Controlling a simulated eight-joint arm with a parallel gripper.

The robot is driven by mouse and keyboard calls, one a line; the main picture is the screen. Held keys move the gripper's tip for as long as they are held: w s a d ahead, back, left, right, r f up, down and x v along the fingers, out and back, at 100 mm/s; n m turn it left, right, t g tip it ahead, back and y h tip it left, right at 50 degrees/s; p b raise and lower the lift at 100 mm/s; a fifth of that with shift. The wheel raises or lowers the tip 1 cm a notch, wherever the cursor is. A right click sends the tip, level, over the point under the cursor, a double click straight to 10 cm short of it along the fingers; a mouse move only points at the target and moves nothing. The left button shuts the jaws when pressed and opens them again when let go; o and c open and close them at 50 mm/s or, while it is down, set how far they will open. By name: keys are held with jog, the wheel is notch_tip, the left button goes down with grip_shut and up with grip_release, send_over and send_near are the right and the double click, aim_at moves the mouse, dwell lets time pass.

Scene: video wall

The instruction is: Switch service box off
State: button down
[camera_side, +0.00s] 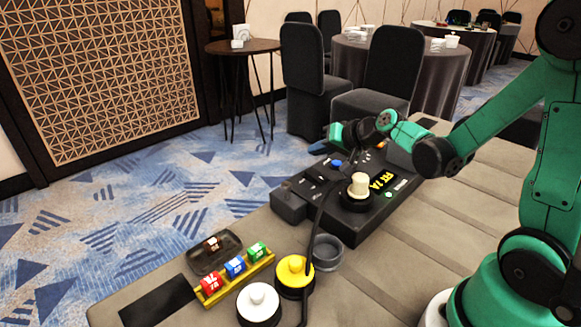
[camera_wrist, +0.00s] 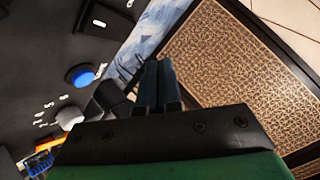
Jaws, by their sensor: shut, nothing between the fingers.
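The black box (camera_side: 372,217) I take for the service box lies on the padded bench. Its top carries a cream knob (camera_side: 359,184), a blue button (camera_side: 336,163), a yellow-lettered display (camera_side: 383,182) and small controls along its left side. I cannot tell which one is its off switch. My gripper (camera_side: 328,146) is above the box's far left end, apart from the bench. In the wrist view the fingers (camera_wrist: 158,84) are shut and empty. The blue button (camera_wrist: 82,76) and a pale knob (camera_wrist: 69,117) show left of them. The fingers appear clear of both.
A yellow rack (camera_side: 235,279) with red, blue and green blocks, a dark tray (camera_side: 214,248), a white knobbed disc (camera_side: 258,305), a yellow one (camera_side: 294,276) and a grey cup (camera_side: 327,251) stand nearer. A black cable (camera_side: 312,240) runs beside the box.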

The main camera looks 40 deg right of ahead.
aim_at(316, 174)
jog(key=shift+w+f, duration=0.2)
jog(key=shift+f, duration=1.1)
dwell(1.1)
jog(key=shift+f, duration=0.4)
jog(key=shift+w+f, duration=0.1)
jog(key=shift+f, duration=0.3)
dwell(0.5)
jog(key=shift+r, duration=0.85)
jog(key=shift+s+r, duration=0.25)
jog(key=shift+r, duration=1)
jog(key=shift+s+r, duration=0.25)
jog(key=shift+r, duration=0.95)
